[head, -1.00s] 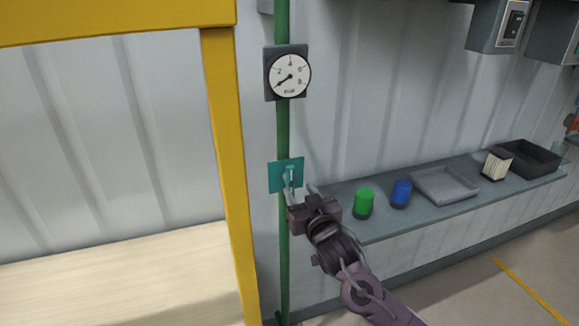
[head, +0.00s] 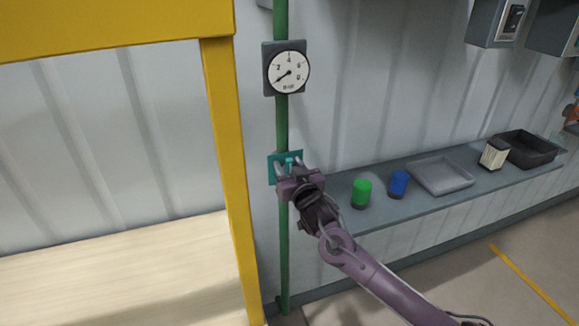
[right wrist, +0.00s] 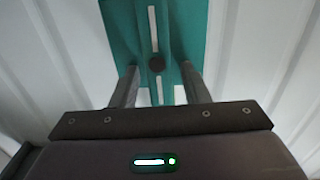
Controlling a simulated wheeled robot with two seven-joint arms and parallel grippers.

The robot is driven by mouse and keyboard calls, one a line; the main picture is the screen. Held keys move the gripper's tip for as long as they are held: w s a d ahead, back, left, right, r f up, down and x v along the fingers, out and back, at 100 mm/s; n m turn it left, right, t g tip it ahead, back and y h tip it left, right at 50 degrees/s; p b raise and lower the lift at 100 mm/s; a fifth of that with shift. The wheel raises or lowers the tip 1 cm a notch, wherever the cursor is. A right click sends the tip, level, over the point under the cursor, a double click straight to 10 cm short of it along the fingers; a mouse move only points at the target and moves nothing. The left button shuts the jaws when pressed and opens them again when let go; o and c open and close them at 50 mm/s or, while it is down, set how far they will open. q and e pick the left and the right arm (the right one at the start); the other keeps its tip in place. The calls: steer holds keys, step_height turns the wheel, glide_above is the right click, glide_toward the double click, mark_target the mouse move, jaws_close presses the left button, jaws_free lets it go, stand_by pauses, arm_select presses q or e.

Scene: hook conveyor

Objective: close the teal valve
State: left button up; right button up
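The teal valve (head: 286,158) is a square teal plate on the green vertical pipe, below the gauge; part of it is hidden by my right gripper. My right gripper (head: 289,164) is at the valve's front. I cannot tell whether either finger touches the valve. My left gripper is not in view.
A round gauge (head: 288,70) sits on the green pipe (head: 282,235). A yellow post (head: 228,150) stands close on the left, beside a pale wooden top (head: 120,280). On the right a grey shelf (head: 400,205) holds green (head: 361,190) and blue (head: 398,183) cylinders and trays.

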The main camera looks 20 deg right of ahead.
jaws_close()
steer(key=shift+m, duration=0.3)
steer(key=m, duration=0.1)
steer(key=d+m, duration=0.1)
steer(key=m, duration=0.1)
steer(key=shift+f+m+b, duration=0.2)
steer(key=shift+m+b, duration=0.1)
steer(key=shift+b, duration=0.1)
steer(key=shift+d+f+m, duration=0.25)
steer(key=shift+f+m, duration=0.05)
steer(key=shift+m, duration=1.7)
steer(key=shift+d+f+m, duration=0.25)
steer(key=shift+f+m, duration=0.1)
steer(key=shift+m, duration=1.65)
steer(key=shift+d+f+m, duration=0.25)
steer(key=shift+f+m, duration=0.05)
steer(key=shift+m, duration=1.7)
